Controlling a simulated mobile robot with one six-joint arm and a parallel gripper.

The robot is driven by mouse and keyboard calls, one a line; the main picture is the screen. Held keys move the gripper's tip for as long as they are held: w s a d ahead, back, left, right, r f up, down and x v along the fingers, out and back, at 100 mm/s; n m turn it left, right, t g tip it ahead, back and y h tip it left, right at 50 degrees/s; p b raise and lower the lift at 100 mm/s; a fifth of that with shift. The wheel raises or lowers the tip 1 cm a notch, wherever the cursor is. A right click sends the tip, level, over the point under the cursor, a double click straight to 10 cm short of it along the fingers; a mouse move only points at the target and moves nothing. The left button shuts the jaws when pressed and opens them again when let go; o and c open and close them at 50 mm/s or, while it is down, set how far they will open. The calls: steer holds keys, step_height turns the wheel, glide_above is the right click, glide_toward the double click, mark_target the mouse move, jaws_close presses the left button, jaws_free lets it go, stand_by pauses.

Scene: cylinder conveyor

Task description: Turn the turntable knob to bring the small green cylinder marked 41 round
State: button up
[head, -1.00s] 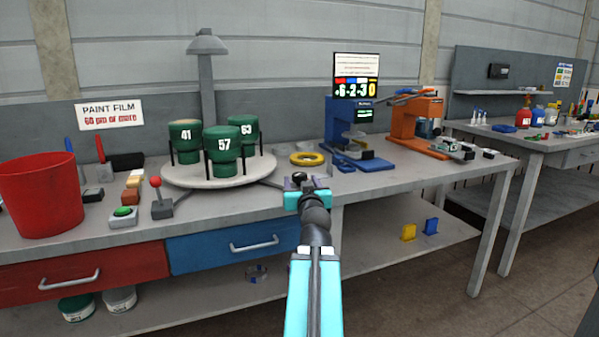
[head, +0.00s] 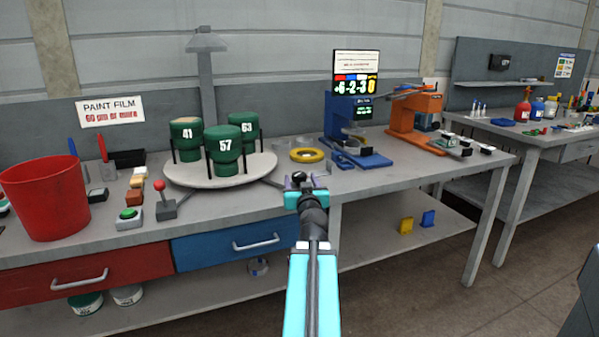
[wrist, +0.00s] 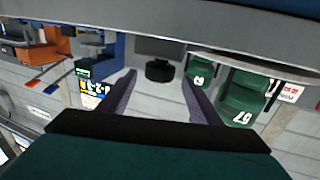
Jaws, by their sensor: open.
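The round grey turntable (head: 196,181) stands on the bench, left of my gripper. The green cylinder marked 41 (head: 186,133) sits at its back left. The green cylinder marked 57 (head: 223,146) is at the front, and the one marked 63 (head: 246,124) at the back right. A black round knob (head: 299,176) shows just beyond my gripper (head: 306,185) near the bench's front edge. In the upside-down wrist view the knob (wrist: 159,71) lies ahead, between the two open fingers (wrist: 160,92). Nothing is held. I cannot tell whether the fingers touch the knob.
A red bin (head: 45,205), a red-topped lever (head: 164,202) and a green button (head: 129,214) are on the left. A yellow ring (head: 307,155), a blue press (head: 352,140) and an orange press (head: 414,122) stand to the right. A grey lamp post (head: 206,82) rises behind the turntable.

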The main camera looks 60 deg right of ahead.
mark_target(300, 178)
steer(key=shift+p+x, duration=0.95)
steer(key=shift+p, duration=0.7)
steer(key=shift+x, duration=1.35)
steer(key=shift+c, duration=0.2)
steer(key=c, duration=1)
